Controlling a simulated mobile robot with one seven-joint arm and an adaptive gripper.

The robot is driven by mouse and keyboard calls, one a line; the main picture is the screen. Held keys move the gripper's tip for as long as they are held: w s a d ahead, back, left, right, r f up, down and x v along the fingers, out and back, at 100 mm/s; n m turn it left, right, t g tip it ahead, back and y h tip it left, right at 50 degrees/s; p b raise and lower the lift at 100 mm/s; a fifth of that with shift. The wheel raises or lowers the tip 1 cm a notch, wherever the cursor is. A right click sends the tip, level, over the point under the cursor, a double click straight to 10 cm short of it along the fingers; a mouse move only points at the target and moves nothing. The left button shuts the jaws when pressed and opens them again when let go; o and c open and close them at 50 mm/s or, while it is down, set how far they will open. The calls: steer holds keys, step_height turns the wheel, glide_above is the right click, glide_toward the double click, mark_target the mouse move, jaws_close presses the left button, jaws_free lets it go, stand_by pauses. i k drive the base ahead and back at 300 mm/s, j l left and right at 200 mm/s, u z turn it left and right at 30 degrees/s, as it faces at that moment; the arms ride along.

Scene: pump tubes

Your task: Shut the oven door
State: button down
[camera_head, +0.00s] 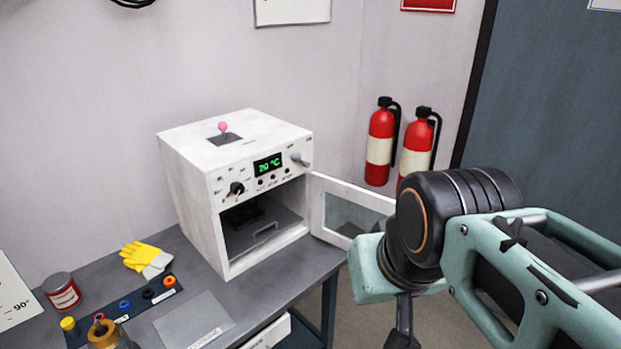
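The white oven (195,190) stands on the grey bench with its front opening uncovered. Its door (318,205) is hinged at the right side of the opening and stands wide open, swung out to the right. The door has a white frame and a glass pane. My arm hides the door's far end. My gripper (403,335) points down at the bottom edge of the picture, right of the bench. Only a dark part of it shows and its fingertips are cut off. I cannot tell whether it touches the door.
Inside the oven is a tray with a handle (264,233). Yellow gloves (143,256), a red tin (62,292) and a rack of coloured rings (125,305) lie on the bench (255,288). Two fire extinguishers (381,140) hang behind the door.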

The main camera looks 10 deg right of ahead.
mark_target(321, 184)
steer(key=k+u, duration=0.15)
steer(key=u, duration=0.3)
steer(key=k+u, duration=0.15)
steer(key=u, duration=1.65)
steer(key=k+l+u, duration=0.1)
steer(key=l+u, duration=0.35)
steer(key=k+l, duration=0.15)
steer(key=l, duration=0.35)
steer(key=k+l, duration=0.15)
steer(key=l, duration=0.35)
steer(key=k+l, duration=0.1)
steer(key=l, duration=0.4)
steer(key=k+l, duration=0.15)
steer(key=l, duration=0.3)
steer(key=k+l, duration=0.15)
steer(key=l, duration=0.35)
steer(key=k+l, duration=0.15)
steer(key=l, duration=0.35)
steer(key=k+l, duration=0.1)
steer(key=l, duration=0.4)
steer(key=k+l, duration=0.15)
steer(key=l, duration=0.35)
